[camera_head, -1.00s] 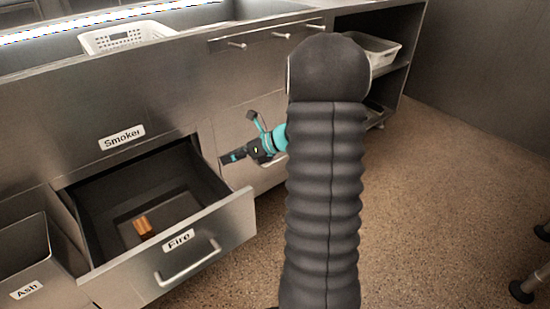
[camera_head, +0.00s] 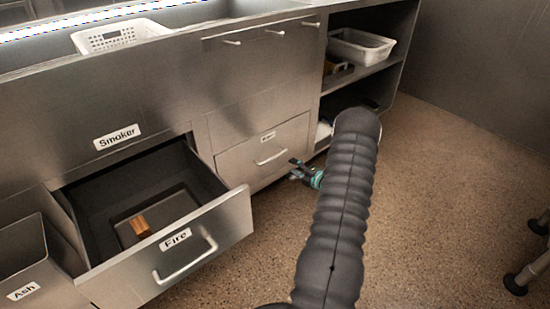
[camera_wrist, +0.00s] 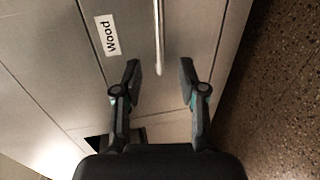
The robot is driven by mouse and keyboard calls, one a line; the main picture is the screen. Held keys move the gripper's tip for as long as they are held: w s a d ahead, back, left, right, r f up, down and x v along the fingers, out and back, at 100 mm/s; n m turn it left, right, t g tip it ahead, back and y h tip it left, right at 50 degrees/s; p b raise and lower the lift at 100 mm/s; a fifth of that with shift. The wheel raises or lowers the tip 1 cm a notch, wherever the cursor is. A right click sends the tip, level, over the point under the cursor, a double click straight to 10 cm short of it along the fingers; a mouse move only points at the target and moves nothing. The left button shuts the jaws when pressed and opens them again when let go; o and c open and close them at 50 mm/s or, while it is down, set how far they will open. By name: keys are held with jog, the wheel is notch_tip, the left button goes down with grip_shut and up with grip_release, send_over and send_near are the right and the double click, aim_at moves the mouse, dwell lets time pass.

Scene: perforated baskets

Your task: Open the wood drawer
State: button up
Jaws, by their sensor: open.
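The wood drawer (camera_head: 240,150) is a shut steel drawer front low in the cabinet, with a small label and a bar handle (camera_head: 271,157). Contact with the handle cannot be told.
The "Fire" drawer (camera_head: 225,221) stands pulled out at left with an orange-brown block (camera_head: 140,226) inside. The "Ash" bin (camera_head: 22,262) is beside it. A white basket (camera_head: 360,46) sits on the right shelf.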

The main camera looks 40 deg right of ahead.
aim_at(275, 156)
jog(key=x, duration=1.2)
jog(key=shift+w+a, duration=0.15)
jog(key=shift+w, duration=0.25)
grip_shut()
